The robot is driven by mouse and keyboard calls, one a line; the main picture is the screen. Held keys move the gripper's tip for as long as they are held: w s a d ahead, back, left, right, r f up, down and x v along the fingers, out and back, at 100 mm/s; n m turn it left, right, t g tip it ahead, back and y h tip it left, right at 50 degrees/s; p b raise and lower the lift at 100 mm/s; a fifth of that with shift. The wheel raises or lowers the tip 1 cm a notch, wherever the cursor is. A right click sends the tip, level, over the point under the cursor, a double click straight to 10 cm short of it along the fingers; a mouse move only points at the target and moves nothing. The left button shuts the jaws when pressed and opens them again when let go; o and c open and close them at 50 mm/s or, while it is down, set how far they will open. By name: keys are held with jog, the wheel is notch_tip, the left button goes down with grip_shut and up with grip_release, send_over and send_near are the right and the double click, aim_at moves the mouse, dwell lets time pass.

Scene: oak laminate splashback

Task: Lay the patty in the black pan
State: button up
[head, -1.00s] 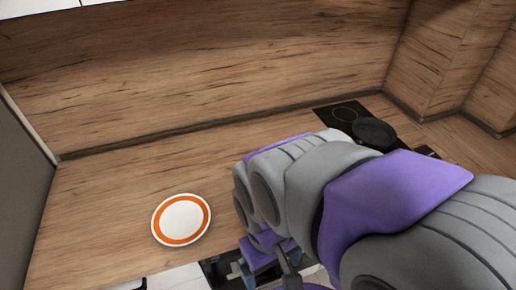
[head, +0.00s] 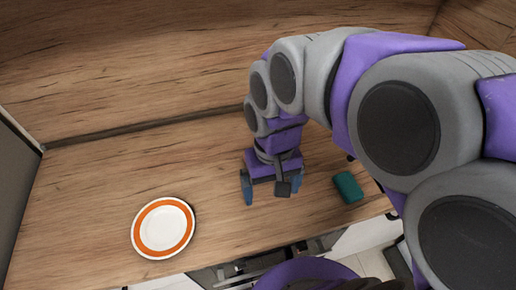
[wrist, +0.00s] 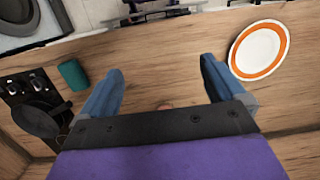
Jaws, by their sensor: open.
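My gripper (head: 272,194) is open, pointing down over the counter to the right of the plate. In the wrist view its two blue fingers stand wide apart with nothing held between the tips (wrist: 161,70). A small reddish-brown round thing, perhaps the patty (wrist: 165,105), peeks out between the fingers at the dark palm edge; most of it is hidden. It does not show in the head view. The black pan (wrist: 36,121) sits on the dark hob at the left of the wrist view. My arm hides the pan in the head view.
A white plate with an orange ring (head: 163,228) lies on the wooden counter (head: 90,190), also in the wrist view (wrist: 259,50). A teal block, like a sponge (head: 348,187), lies right of my gripper near the front edge. Bare counter lies between plate and gripper.

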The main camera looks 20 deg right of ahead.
jog(key=w+a+m+y, duration=0.1)
jog(key=w+m, duration=0.1)
jog(key=w, duration=1.6)
jog(key=w+d+f+m+p, duration=0.1)
jog(key=w+d+f+m, duration=0.15)
jog(key=w+f, duration=0.35)
jog(key=w+d+f+m, duration=0.2)
jog(key=w+d+f, duration=0.1)
jog(key=w, duration=0.4)
jog(key=shift+h, duration=0.3)
jog(key=f+b, duration=0.1)
jog(key=f, duration=0.4)
jog(key=s+a+f+b, duration=0.1)
jog(key=f, duration=0.5)
jog(key=f+b, duration=0.1)
jog(key=f, duration=0.5)
jog(key=shift+s+a, duration=0.3)
jog(key=shift+s, duration=0.05)
jog(key=c, duration=1.3)
jog(key=shift+o, duration=0.2)
jog(key=shift+r, duration=0.1)
